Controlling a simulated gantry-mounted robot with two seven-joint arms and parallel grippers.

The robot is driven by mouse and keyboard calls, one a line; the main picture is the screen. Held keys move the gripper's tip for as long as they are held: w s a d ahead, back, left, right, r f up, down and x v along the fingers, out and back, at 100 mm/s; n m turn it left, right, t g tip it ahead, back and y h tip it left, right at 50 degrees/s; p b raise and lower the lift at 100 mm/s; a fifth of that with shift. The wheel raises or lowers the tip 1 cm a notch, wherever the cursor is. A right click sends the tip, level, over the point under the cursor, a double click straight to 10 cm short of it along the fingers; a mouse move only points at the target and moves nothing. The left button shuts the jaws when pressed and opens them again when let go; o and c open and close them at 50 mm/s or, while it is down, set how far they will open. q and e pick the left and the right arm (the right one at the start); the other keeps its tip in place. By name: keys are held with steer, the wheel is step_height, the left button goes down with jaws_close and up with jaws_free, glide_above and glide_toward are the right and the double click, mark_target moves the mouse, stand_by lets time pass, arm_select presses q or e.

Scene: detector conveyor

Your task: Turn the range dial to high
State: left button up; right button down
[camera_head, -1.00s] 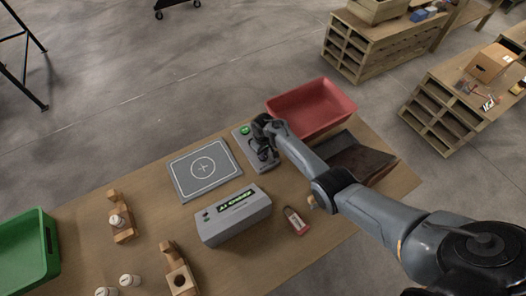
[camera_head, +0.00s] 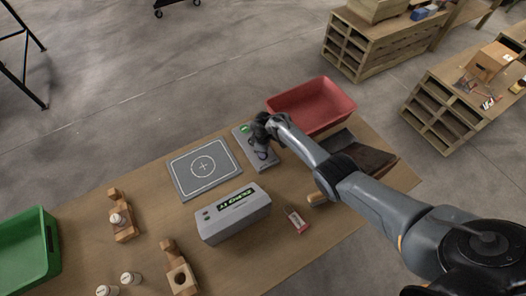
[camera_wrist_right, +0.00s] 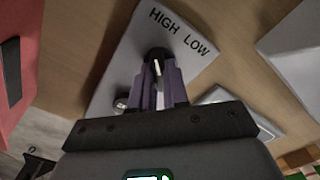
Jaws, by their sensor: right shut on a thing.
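The range dial (camera_wrist_right: 157,56) is a dark knob on a light grey panel (camera_wrist_right: 124,62), printed HIGH and LOW beyond it in the right wrist view. My right gripper (camera_wrist_right: 160,78) is shut on the dial, with a purple-grey finger on each side. The fingers hide much of the knob, and I cannot tell which word it points to. In the head view the panel (camera_head: 244,143) lies at the far side of the table, with a green light at its far end. My right gripper (camera_head: 263,138) is over it and hides the dial. My left gripper is out of view.
A red tray (camera_head: 335,99) and a dark tray (camera_head: 366,160) are close to the right arm. A grey pad (camera_head: 184,182) and a grey display box (camera_head: 233,222) stand left and nearer. Wooden holders, white bottles and a green bin (camera_head: 22,255) are at the left.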

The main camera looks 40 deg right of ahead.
stand_by(0.4)
steer(key=c, duration=1.1)
jaws_free()
steer(key=shift+r, duration=0.1)
steer(key=shift+r+p, duration=1.95)
steer(key=shift+r, duration=3.35)
steer(key=shift+s, duration=0.1)
